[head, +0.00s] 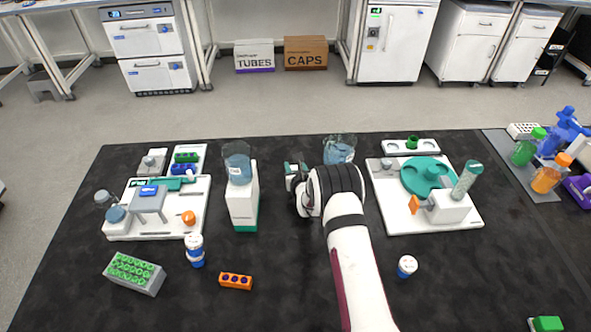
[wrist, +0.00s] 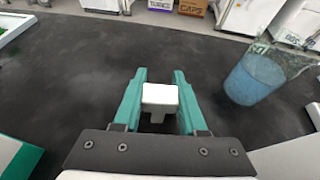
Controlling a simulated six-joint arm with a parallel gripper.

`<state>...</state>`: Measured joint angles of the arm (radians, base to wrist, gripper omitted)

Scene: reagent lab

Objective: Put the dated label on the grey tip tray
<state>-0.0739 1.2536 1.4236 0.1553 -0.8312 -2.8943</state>
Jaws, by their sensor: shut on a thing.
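The grey tip tray (head: 146,284), filled with several green tips, sits on the black bench at the front left in the head view. My gripper (head: 293,172) is over the middle of the bench, well to the right of and behind the tray. In the wrist view, my teal fingers (wrist: 159,100) are shut on a small white piece with a square top (wrist: 160,94). No date or writing shows on this piece, so I cannot tell whether it is the dated label.
A white box with a teal base (head: 243,205) and a beaker on top stands left of my gripper. Another beaker (wrist: 250,80) is close on the right in the wrist view. A blue-and-white bottle (head: 195,250) and an orange rack (head: 236,281) stand near the tray.

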